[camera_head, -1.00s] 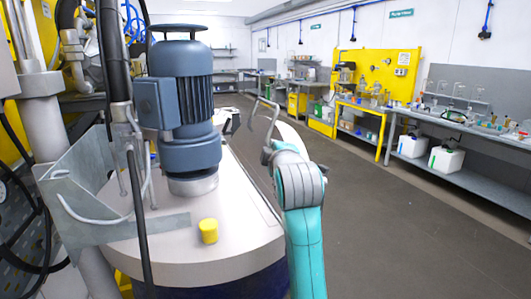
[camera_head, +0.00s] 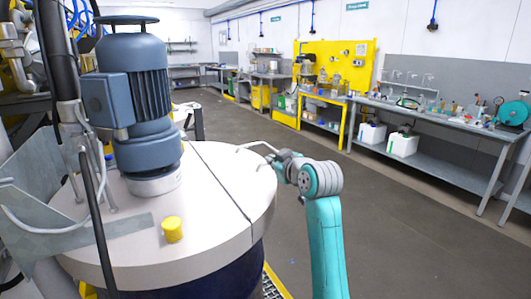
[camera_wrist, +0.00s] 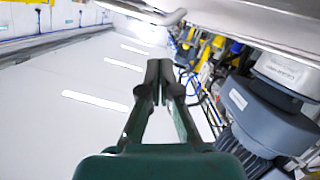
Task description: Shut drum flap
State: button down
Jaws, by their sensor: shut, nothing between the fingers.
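The drum (camera_head: 215,275) stands at left, with a pale round top (camera_head: 110,235). Its flap (camera_head: 228,185) forms the right part of the top. It lies down and looks level with the fixed part, with a thin dark seam between them. A bent grey handle (camera_head: 258,145) shows at the flap's outer far edge. My gripper (camera_wrist: 157,72) is shut and empty in the wrist view. In the head view the end of my arm is beside the flap's right edge, near the handle; I cannot tell whether they touch.
A blue-grey motor (camera_head: 128,95) stands on the drum top, with a yellow cap (camera_head: 172,229) in front of it. A metal bracket (camera_head: 95,235) and cables are at left. Grey floor is clear to the right, up to the workbenches (camera_head: 425,115).

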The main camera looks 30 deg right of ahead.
aim_at(268, 174)
jog(key=f+m, duration=0.1)
jog(key=d+f+m, duration=0.1)
jog(key=f, duration=0.1)
jog(key=shift+d+y, duration=0.1)
jog(key=shift+y, duration=0.3)
jog(key=shift+d+f+m+y, duration=0.15)
jog(key=shift+f+m+y, duration=0.15)
jog(key=shift+f+m, duration=0.75)
jog(key=shift+f+n, duration=0.35)
